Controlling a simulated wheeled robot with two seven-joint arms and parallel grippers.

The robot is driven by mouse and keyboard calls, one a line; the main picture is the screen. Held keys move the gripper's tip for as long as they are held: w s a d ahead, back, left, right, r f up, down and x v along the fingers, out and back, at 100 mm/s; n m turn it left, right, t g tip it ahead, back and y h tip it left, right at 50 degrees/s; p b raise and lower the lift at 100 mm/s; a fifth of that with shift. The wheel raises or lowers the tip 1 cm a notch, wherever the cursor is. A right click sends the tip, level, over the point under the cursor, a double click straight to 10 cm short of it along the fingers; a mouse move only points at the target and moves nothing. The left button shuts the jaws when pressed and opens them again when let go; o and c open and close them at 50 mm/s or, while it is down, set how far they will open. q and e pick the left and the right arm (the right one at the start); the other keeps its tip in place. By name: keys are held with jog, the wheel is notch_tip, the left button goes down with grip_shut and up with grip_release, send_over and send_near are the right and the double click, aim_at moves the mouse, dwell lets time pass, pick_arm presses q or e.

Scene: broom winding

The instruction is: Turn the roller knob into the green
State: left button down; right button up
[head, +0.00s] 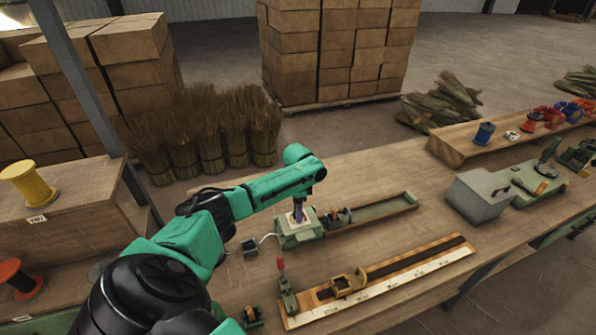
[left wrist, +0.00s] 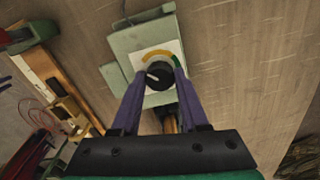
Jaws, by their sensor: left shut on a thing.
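The roller knob (left wrist: 160,83) is a round black knob with a white pointer line, on a white dial plate on a pale green box. In the left wrist view the pointer points left, away from the green mark (left wrist: 176,61) at the upper right of the dial. A yellow arc (left wrist: 156,53) runs above the knob. My left gripper (left wrist: 159,75) is shut on the knob, one purple finger on each side. In the head view my left gripper (head: 298,210) points down at the green box (head: 298,238) and hides the knob. My right gripper is not in view.
A ruled wooden board (head: 410,275) with a red-handled lever (head: 284,280) lies in front. A grey box (head: 480,196) stands at the right. Bare tabletop (head: 350,170) lies behind.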

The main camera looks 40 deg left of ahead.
pick_arm(q)
jog(key=shift+m, duration=1.2)
jog(key=m, duration=0.3)
jog(key=shift+m, duration=0.3)
jog(key=m, duration=1)
jog(key=shift+m, duration=0.4)
jog(key=m+b, duration=0.1)
jog(key=m, duration=0.2)
jog(key=shift+m, duration=0.3)
jog(key=m+b, duration=0.1)
jog(key=m, duration=0.5)
jog(key=shift+m, duration=0.3)
